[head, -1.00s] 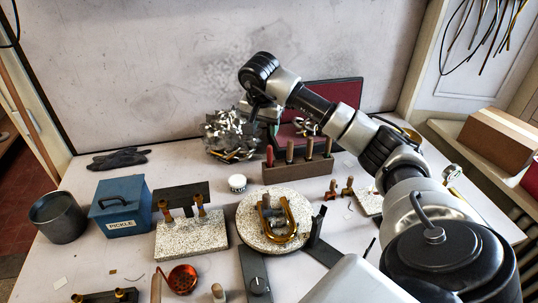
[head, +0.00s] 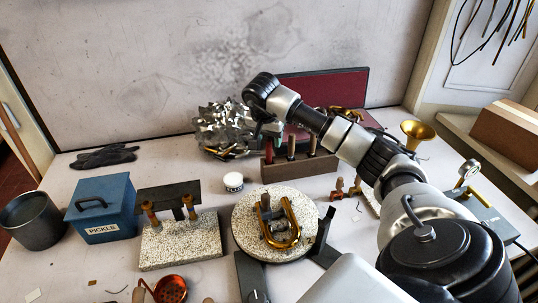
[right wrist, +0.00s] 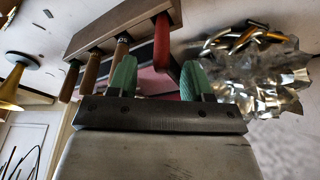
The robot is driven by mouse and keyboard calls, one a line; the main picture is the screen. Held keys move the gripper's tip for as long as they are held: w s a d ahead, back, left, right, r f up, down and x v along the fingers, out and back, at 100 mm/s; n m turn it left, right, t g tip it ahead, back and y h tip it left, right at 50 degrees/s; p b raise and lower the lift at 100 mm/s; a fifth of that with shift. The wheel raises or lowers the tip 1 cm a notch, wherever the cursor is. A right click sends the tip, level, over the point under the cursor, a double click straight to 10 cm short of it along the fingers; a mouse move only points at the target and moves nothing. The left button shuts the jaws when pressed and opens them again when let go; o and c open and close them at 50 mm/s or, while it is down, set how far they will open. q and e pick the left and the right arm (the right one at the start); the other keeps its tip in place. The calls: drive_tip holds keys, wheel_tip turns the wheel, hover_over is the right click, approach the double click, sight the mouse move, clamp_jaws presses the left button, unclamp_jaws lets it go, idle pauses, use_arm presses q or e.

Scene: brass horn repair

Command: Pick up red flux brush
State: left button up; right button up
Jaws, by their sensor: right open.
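The red flux brush (head: 269,152) stands with its handle up at the left end of a dark wooden rack (head: 318,166). In the right wrist view its red handle (right wrist: 166,62) lies between the two green fingertips, with gaps on both sides. My right gripper (head: 268,130) is open and empty, at the top of the red handle. The brush's lower end is hidden in the rack (right wrist: 115,24). Several other handled tools stand in the same rack, beside the red one. My left gripper is not in view.
Crumpled silver foil or scrap (head: 222,128) lies just left of the rack. A dark red panel (head: 325,88) stands behind it. A white jar (head: 233,181) and a round speckled plate (head: 244,232) with a brass U-tube (head: 290,236) are in front.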

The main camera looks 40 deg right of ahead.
sight(270, 148)
drive_tip(key=p+x, duration=0.1)
drive_tip(key=x, duration=0.3)
drive_tip(key=shift+f, duration=0.2)
drive_tip(key=shift+w+d+f+p, duration=0.15)
drive_tip(key=shift+f+p, duration=0.15)
drive_tip(key=shift+f, duration=0.25)
clamp_jaws()
